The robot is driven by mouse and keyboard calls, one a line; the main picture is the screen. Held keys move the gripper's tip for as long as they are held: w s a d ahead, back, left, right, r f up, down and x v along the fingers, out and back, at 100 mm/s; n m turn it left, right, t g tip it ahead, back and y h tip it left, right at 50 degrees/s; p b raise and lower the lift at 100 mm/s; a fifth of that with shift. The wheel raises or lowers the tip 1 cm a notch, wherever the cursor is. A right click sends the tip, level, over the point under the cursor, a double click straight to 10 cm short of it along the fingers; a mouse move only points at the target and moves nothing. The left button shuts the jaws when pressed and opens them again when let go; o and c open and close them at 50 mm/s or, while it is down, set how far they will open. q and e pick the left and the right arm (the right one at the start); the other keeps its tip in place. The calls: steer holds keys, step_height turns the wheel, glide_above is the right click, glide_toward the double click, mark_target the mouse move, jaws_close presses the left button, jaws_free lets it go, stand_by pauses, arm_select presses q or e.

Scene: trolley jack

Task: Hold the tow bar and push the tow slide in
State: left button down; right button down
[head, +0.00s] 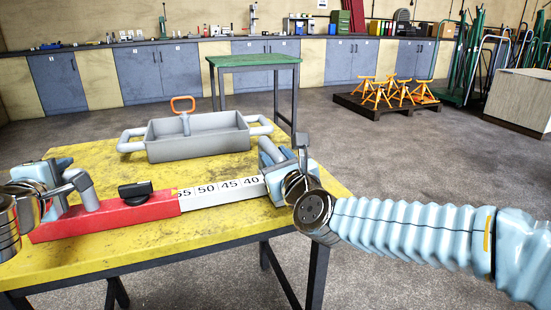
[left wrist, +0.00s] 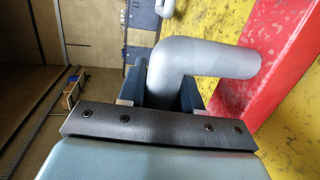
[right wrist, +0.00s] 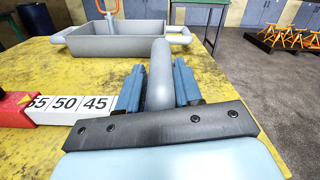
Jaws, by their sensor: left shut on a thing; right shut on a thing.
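The red tow bar (head: 110,217) lies across the yellow table, with a black knob (head: 135,190) on top. The white tow slide (head: 222,193) sticks out of its right end and shows the numbers 55 (partly covered), 50, 45 and 40. My left gripper (head: 62,197) is shut on the grey bent handle at the bar's left end; this handle (left wrist: 205,68) shows between its fingers in the left wrist view. My right gripper (head: 278,165) is shut on the grey handle (right wrist: 159,78) at the slide's outer end. The slide's far tip is hidden by this gripper.
A grey tray (head: 200,148) with side handles and an orange-ringed post (head: 184,108) stands at the back of the yellow table (head: 200,242). A green-topped table (head: 254,61) stands behind. Orange stands (head: 392,91) sit on a pallet at the back right.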

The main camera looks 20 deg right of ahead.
arm_select(q)
steer(key=shift+d+f, duration=0.1)
steer(key=shift+d, duration=0.05)
arm_select(e)
steer(key=a, duration=1.4)
steer(key=shift+r, duration=0.1)
steer(key=c, duration=0.8)
jaws_free()
steer(key=shift+c, duration=0.2)
steer(key=shift+d, duration=0.1)
arm_select(q)
steer(key=shift+a, duration=0.25)
arm_select(e)
steer(key=s, duration=1.2)
